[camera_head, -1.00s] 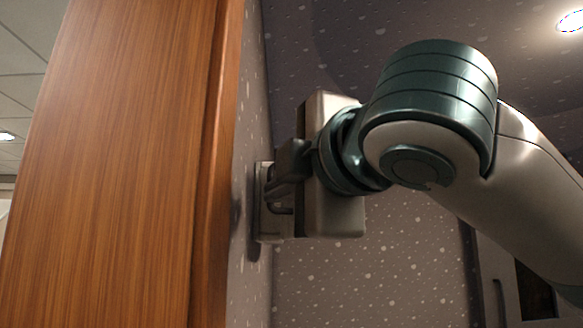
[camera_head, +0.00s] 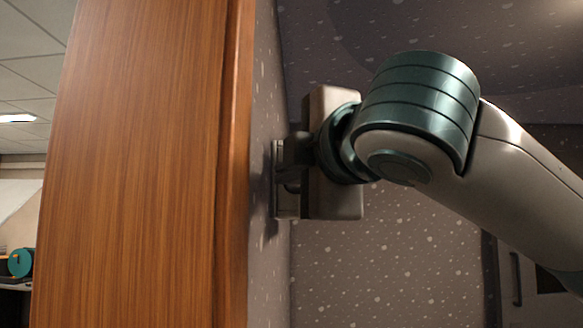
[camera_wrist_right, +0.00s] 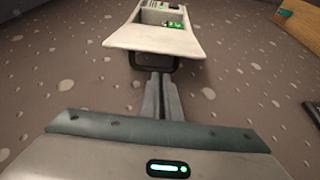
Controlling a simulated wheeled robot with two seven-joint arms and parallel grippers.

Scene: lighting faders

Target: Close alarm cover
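The alarm box (camera_wrist_right: 155,35) is a pale housing on the speckled wall in the right wrist view. Green-lit parts (camera_wrist_right: 172,24) show in its recess, and its near edge flares out as a pale flap, perhaps the cover. A dark loop (camera_wrist_right: 152,64) sticks out below this edge. My right gripper (camera_wrist_right: 161,76) has its fingers together, with the tips at or very close to the loop. I cannot tell whether they hold it. In the head view, my right gripper (camera_head: 290,167) is against the box's pale side (camera_head: 285,203), which it partly hides. My left gripper is out of view.
A wooden panel edge (camera_head: 150,170) stands tall on the left in the head view, close to the box. The speckled wall (camera_head: 390,255) is bare below my right arm. A cabinet door with a handle (camera_head: 517,280) is at lower right.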

